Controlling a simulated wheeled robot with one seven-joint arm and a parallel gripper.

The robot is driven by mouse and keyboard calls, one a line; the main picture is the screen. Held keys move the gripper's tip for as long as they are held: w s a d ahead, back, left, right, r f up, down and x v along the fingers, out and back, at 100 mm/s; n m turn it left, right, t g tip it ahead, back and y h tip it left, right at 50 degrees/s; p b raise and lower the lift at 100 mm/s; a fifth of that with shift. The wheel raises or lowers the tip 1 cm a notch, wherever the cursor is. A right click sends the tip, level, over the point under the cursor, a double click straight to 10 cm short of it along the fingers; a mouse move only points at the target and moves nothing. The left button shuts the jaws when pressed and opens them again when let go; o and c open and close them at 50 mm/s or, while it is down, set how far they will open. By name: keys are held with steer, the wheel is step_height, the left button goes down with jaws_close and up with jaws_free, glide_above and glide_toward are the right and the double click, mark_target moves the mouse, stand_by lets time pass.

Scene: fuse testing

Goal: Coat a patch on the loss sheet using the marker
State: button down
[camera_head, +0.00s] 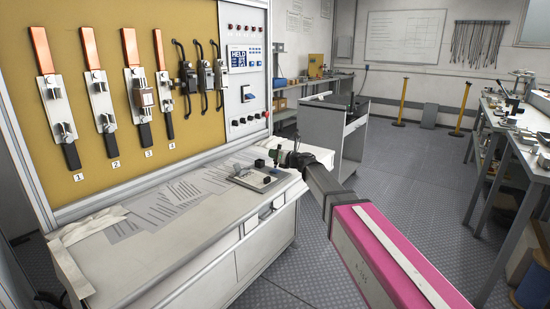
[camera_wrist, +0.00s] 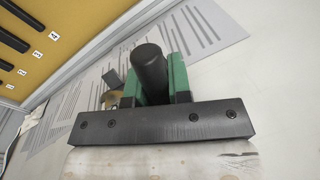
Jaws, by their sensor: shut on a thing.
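My gripper (camera_head: 279,153) is over the far right part of the white bench. In the wrist view its green fingers (camera_wrist: 153,82) are shut on a black, round-ended cylinder, which looks like the marker (camera_wrist: 151,66). The marker's writing end is not visible. Printed sheets (camera_head: 172,207) lie overlapping on the bench top, left of my gripper in the head view. One printed sheet (camera_wrist: 209,30) shows beyond the fingers in the wrist view. I cannot tell which is the loss sheet, and no coated patch can be made out.
A small grey device with a dark knob (camera_head: 262,178) sits on the bench near my gripper. A yellow board (camera_head: 95,110) with several numbered fuse switches stands behind. A crumpled cloth (camera_head: 92,228) lies at the bench's left end. The bench's front left is clear.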

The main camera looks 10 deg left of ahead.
steer(key=shift+r, duration=2.9)
steer(key=s+d+f, duration=0.2)
steer(key=d+f, duration=0.1)
steer(key=d, duration=0.6)
steer(key=s+d+f, duration=0.1)
steer(key=d+f, duration=0.2)
steer(key=d, duration=0.5)
steer(key=s+d+f, duration=0.2)
steer(key=d+f, duration=0.2)
steer(key=d, duration=0.5)
steer(key=s+d+f, duration=0.2)
steer(key=s+d, duration=0.4)
steer(key=d, duration=0.3)
steer(key=s+d+f+t+h, duration=0.1)
steer(key=s+d+f, duration=0.2)
steer(key=s+d, duration=0.3)
steer(key=d, duration=0.4)
steer(key=shift+m, duration=0.4)
